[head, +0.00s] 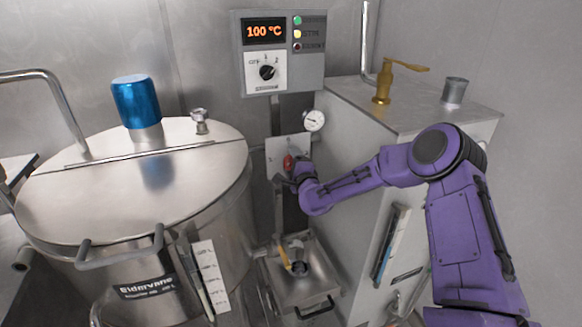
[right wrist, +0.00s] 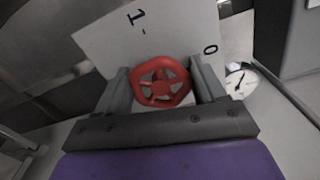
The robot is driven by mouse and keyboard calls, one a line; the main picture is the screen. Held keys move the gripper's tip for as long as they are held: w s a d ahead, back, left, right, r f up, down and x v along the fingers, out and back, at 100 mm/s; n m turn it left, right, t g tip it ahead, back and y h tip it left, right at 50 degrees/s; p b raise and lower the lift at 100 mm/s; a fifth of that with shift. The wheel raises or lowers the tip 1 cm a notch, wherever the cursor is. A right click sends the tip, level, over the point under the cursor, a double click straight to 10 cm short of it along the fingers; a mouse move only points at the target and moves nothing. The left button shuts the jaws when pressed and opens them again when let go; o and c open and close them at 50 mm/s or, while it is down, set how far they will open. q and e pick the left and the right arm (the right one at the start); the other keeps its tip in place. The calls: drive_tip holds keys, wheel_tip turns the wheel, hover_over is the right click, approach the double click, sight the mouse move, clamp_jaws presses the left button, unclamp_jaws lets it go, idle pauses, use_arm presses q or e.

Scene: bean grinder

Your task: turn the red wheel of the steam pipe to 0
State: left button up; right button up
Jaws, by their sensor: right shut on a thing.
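The red wheel (head: 289,162) sits in front of a pale plate (head: 276,146) on the back wall, between the big kettle and the grey cabinet. In the right wrist view the red wheel (right wrist: 160,82) has spokes and a round hub, and the plate (right wrist: 170,30) behind it carries a 1 with a dash and a 0. My right gripper (head: 291,172) is shut on the wheel; its fingers (right wrist: 163,84) stand on either side of the rim. I cannot tell which mark the wheel points to. My left gripper is not in view.
A steel kettle (head: 95,205) with a blue motor (head: 136,100) stands left. A control box (head: 278,50) reading 100 °C hangs above. A round gauge (head: 313,120) is close right of the wheel. The grey cabinet (head: 350,180) stands right; a steel basin (head: 310,290) lies below.

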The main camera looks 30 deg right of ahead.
drive_tip(key=shift+m, duration=0.5)
drive_tip(key=o, duration=1)
drive_tip(key=shift+c, duration=0.2)
drive_tip(key=b+v, duration=0.1)
drive_tip(key=v, duration=0.9)
drive_tip(key=shift+s+b, duration=0.2)
drive_tip(key=shift+b, duration=0.2)
drive_tip(key=shift+a, duration=0.1)
